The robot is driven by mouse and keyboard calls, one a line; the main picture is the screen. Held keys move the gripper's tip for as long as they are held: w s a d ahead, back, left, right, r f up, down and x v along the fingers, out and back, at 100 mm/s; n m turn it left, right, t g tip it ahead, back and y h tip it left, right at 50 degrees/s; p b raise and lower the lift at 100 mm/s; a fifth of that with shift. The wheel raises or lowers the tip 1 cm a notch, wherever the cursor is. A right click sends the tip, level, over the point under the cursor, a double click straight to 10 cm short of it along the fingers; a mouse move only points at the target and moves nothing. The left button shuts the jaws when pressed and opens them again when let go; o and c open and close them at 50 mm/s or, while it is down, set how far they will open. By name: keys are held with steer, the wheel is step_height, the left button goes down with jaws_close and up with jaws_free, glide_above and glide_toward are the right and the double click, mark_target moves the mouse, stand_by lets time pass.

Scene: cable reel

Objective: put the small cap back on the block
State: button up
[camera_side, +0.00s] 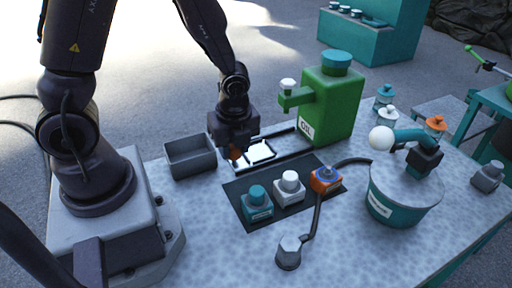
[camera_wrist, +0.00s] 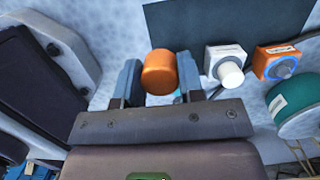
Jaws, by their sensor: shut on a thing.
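My gripper (camera_side: 235,145) is shut on a small orange cap (camera_side: 234,154), held above the table near a white square in a dark frame. In the wrist view the orange cap (camera_wrist: 160,72) sits between the two fingers (camera_wrist: 158,84). The orange block (camera_side: 326,180) stands at the right end of a dark mat (camera_side: 240,188), with a blue ring and grey stub on top and no orange cap. It also shows right of the gripper in the wrist view (camera_wrist: 275,64). A white-capped block (camera_side: 290,188) and a teal-capped block (camera_side: 257,204) stand beside it; the teal one is mostly hidden in the wrist view.
A green oil can (camera_side: 332,105) with a spout stands behind the mat. An open grey box (camera_side: 190,156) is left of the gripper. A teal drum (camera_side: 405,195) stands right. Cables run by the orange block, one towards a grey plug (camera_side: 288,253). Front table is mostly clear.

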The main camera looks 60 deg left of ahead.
step_height(320, 180, up, 6)
steer(key=s, duration=0.2)
steer(key=shift+s+d, duration=0.25)
stand_by(0.4)
glide_above(328, 167)
step_height(328, 167, down, 5)
steer(key=shift+d+r, duration=0.15)
steer(key=shift+w+r+n, duration=0.15)
steer(key=shift+r+n, duration=0.1)
steer(key=shift+n, duration=0.05)
steer(key=shift+f, duration=4.15)
